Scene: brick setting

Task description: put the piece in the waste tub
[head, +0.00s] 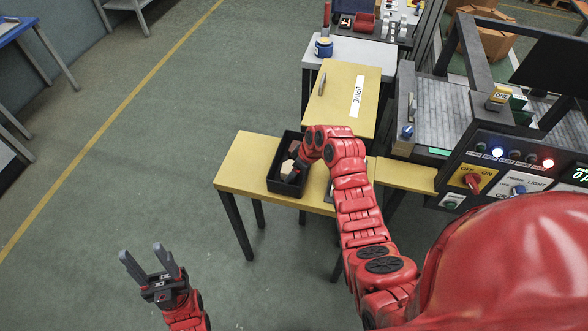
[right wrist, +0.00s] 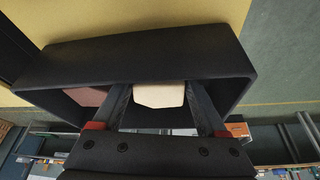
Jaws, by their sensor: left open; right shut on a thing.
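A black open tub (head: 272,184) stands on the yellow table in the head view. Its dark wall (right wrist: 140,62) spans the right wrist view. No label shows on it. My right gripper (head: 294,170) reaches down into the tub's opening, shut on a cream piece (right wrist: 160,95). This piece (head: 287,167) also shows at the tub in the head view. In the right wrist view my right gripper (right wrist: 160,104) has a finger on each side of it. A reddish-brown piece (right wrist: 86,96) lies inside the tub. My left gripper (head: 152,264) is open and empty over the floor.
The yellow table (head: 240,176) has bare room left of the tub. Behind it is a higher yellow surface (head: 335,112) with a "DRIVE" label. A conveyor (head: 440,108) and a control panel (head: 510,175) stand to the right. The floor at left is clear.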

